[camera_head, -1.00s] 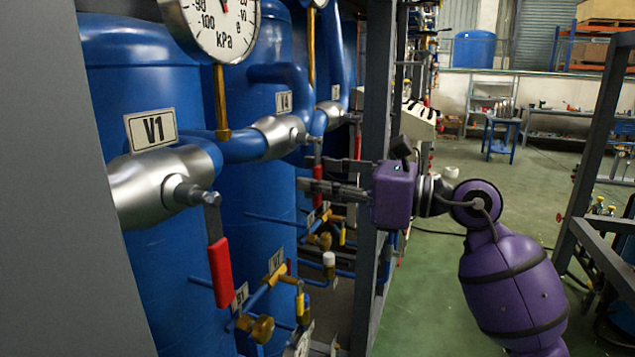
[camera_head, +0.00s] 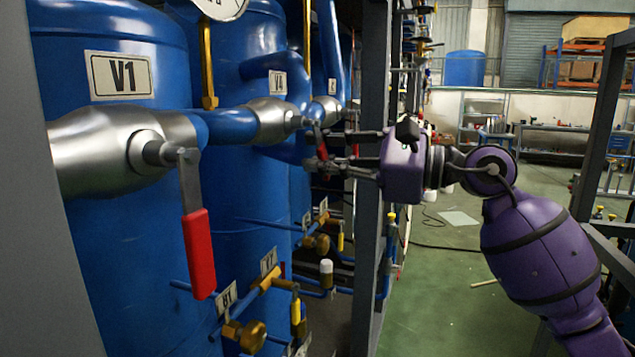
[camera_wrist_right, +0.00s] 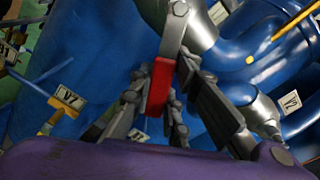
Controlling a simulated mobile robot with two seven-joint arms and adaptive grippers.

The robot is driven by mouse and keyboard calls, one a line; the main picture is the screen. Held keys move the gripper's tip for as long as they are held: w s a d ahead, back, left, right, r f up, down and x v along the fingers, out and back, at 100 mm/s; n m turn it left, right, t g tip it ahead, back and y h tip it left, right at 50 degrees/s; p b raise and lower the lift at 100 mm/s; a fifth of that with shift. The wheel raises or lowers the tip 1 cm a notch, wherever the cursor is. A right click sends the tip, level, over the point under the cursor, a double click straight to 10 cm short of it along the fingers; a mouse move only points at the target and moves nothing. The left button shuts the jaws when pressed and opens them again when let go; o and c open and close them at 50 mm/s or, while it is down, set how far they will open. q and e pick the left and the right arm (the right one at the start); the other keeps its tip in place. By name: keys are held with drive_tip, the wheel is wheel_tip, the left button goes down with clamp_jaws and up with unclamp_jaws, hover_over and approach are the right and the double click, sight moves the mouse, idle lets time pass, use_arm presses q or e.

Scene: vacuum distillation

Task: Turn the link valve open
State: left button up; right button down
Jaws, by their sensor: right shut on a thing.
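My left gripper is out of view. I cannot read a "link" label.
A nearer silver valve with tag V1 (camera_head: 118,75) has a red handle (camera_head: 199,253) hanging down. Blue tanks stand behind. A grey frame post (camera_head: 370,240) stands close to my right gripper. Brass fittings (camera_head: 246,335) sit lower down. Open green floor lies to the right.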

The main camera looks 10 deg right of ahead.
drive_tip(key=n+b, duration=0.1)
drive_tip(key=w+n+b, duration=0.1)
drive_tip(key=n, duration=0.1)
drive_tip(key=shift+w+d+r, duration=0.15)
drive_tip(key=shift+d+r, duration=0.25)
drive_tip(key=shift+w+d+r+n+b, duration=0.25)
drive_tip(key=shift+r+n+b, duration=0.25)
drive_tip(key=shift+n, duration=0.3)
drive_tip(key=n, duration=0.1)
drive_tip(key=r+n+b, duration=0.1)
drive_tip(key=shift+w+d+r+n, duration=0.15)
drive_tip(key=shift+w+r+n, duration=0.15)
drive_tip(key=shift+w+d+r+n+b, duration=0.15)
drive_tip(key=shift+r+n, duration=0.35)
drive_tip(key=shift+n, duration=0.35)
drive_tip(key=shift+a+r+n+b, duration=0.15)
drive_tip(key=shift+r+n, duration=0.35)
drive_tip(key=shift+n, duration=0.35)
drive_tip(key=shift+d+r, duration=0.1)
drive_tip(key=c, duration=1.6)
unclamp_jaws()
drive_tip(key=shift+c, duration=0.2)
